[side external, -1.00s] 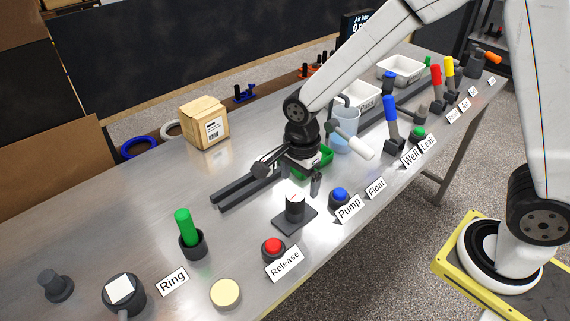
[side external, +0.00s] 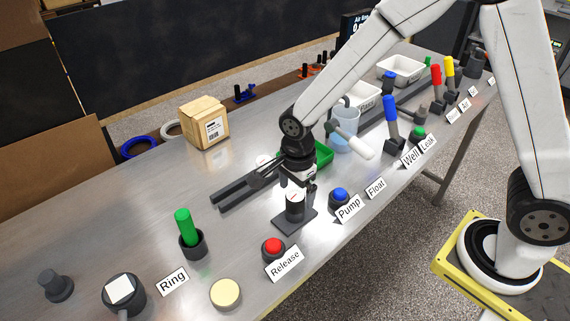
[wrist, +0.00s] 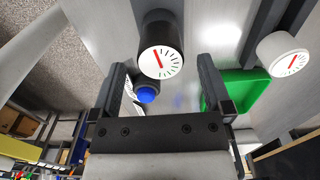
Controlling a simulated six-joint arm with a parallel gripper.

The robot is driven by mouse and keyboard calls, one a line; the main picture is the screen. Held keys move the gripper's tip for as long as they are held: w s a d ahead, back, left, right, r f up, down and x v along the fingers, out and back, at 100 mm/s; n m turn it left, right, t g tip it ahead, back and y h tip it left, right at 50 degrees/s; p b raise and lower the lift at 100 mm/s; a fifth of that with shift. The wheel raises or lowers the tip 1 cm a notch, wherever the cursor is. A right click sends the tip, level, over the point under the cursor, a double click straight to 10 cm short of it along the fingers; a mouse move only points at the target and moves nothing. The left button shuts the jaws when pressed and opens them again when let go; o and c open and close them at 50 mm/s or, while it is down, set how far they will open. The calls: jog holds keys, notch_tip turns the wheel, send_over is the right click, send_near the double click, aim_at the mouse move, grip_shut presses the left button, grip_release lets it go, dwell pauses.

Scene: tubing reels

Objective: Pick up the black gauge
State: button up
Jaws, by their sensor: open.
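My gripper (side external: 297,187) is open and empty, pointing down close over the gauge's top in the side view. It also shows in the wrist view (wrist: 161,78), one finger on each side. I cannot tell whether a finger touches the gauge.
A white gauge (wrist: 284,56) and a green tray (wrist: 248,86) are close by, beside dark rails (side external: 238,192). A green-handled peg (side external: 185,226) stands left.

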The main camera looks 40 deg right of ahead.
aim_at(295, 205)
jog(key=shift+a+f, duration=0.1)
jog(key=shift+f, duration=2.45)
jog(key=shift+w, duration=0.1)
grip_shut()
